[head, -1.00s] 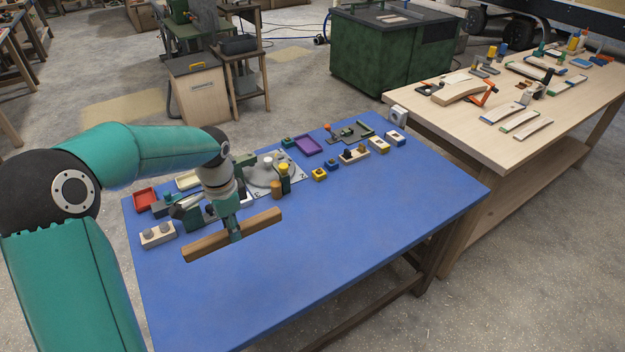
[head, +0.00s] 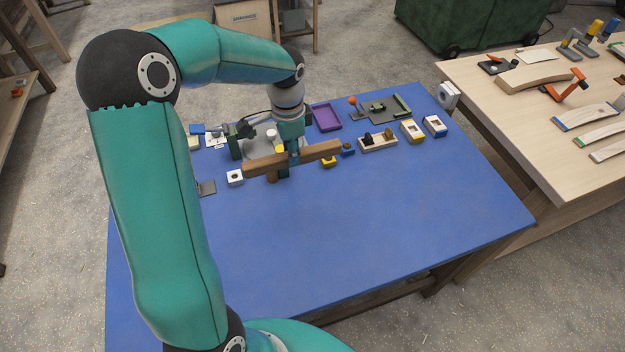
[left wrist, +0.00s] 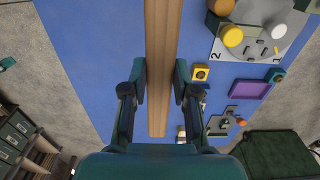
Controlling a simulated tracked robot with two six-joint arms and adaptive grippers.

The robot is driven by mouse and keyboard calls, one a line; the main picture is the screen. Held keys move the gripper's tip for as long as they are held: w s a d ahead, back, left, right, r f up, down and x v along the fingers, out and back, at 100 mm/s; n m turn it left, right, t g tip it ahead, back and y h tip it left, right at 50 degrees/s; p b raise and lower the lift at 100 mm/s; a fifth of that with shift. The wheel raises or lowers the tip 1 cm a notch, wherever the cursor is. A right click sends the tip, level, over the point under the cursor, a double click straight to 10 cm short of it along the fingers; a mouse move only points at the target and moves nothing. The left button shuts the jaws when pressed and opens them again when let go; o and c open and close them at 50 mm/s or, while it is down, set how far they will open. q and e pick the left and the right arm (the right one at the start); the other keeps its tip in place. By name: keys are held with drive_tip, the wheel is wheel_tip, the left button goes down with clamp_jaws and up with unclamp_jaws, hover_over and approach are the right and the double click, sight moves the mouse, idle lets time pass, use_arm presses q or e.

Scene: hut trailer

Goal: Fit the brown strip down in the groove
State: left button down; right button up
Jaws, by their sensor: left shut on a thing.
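The brown strip (head: 320,152) is a long straight wooden bar, held level above the back part of the blue table (head: 330,230). My left gripper (head: 290,158) is shut on it near its middle, pointing down. In the left wrist view, the strip (left wrist: 162,35) runs lengthwise between the two fingers (left wrist: 160,85). The blue table top shows on both sides of it there. I cannot make out a groove in either view. The strip and arm hide some of the small things behind them. My right gripper is not in view.
Small items line the table's back: a purple tray (head: 326,117), a dark green fixture (head: 385,110), a wooden block with dark pegs (head: 377,142), a yellow block (head: 328,162) and a white block (head: 235,178). The table's front is clear. A wooden bench (head: 545,120) stands right.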

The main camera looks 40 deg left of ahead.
use_arm(q)
drive_tip(key=f+b, duration=0.1)
drive_tip(key=f, duration=0.6)
drive_tip(key=f+b, duration=0.1)
drive_tip(key=f, duration=0.6)
drive_tip(key=shift+s+a+f, duration=0.1)
drive_tip(key=shift+s+a, duration=0.05)
drive_tip(key=shift+s, duration=0.05)
drive_tip(key=shift+f+b, duration=0.35)
drive_tip(key=shift+f, duration=0.05)
drive_tip(key=shift+w+f, duration=0.2)
drive_tip(key=shift+f, duration=0.2)
wheel_tip(320, 180, down, 4)
drive_tip(key=b, duration=0.3)
drive_tip(key=shift+r, duration=0.15)
